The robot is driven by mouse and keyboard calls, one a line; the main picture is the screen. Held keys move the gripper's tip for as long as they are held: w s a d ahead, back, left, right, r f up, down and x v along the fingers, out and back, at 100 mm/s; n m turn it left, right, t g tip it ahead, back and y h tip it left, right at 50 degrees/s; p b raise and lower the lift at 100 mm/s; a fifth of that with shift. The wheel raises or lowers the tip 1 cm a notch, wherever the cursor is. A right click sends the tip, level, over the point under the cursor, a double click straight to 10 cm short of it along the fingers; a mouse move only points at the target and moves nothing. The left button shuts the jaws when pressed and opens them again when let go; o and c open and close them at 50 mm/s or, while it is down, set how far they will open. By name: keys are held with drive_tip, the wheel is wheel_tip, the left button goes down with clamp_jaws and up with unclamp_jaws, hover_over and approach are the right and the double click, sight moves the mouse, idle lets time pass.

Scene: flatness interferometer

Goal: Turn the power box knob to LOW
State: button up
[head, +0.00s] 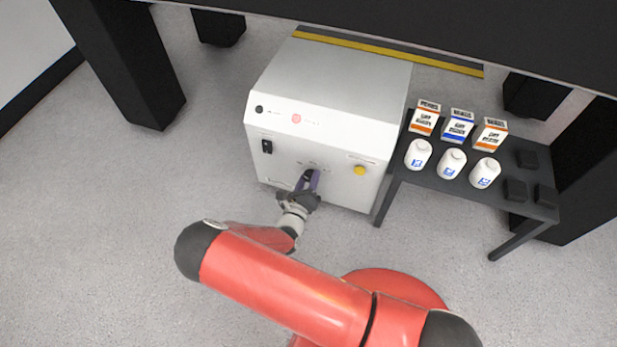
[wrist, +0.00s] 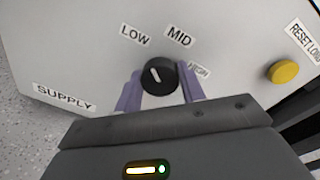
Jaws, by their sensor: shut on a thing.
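The white power box (head: 330,75) stands on the floor under a dark overhead structure. In the wrist view its black round knob (wrist: 158,76) sits below the labels LOW (wrist: 135,33) and MID (wrist: 180,38); a third label, partly legible as HIGH (wrist: 198,70), is at its right. The knob's white mark slants up and left, roughly toward LOW. My gripper (wrist: 161,88) has one purple finger on each side of the knob and is shut on it. In the head view my gripper (head: 307,181) is at the box's front face and mostly covers the knob.
A yellow button (head: 360,170) is right of the knob, and a black switch (head: 267,146) is to its left. A dark side table (head: 440,182) with several cartons and white bottles stands right of the box.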

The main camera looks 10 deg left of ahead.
drive_tip(key=shift+n, duration=0.9)
drive_tip(key=shift+f, duration=0.1)
drive_tip(key=o, duration=1)
drive_tip(key=shift+c, duration=0.2)
drive_tip(key=s, duration=0.8)
drive_tip(key=shift+a+p, duration=0.25)
drive_tip(key=shift+p, duration=0.15)
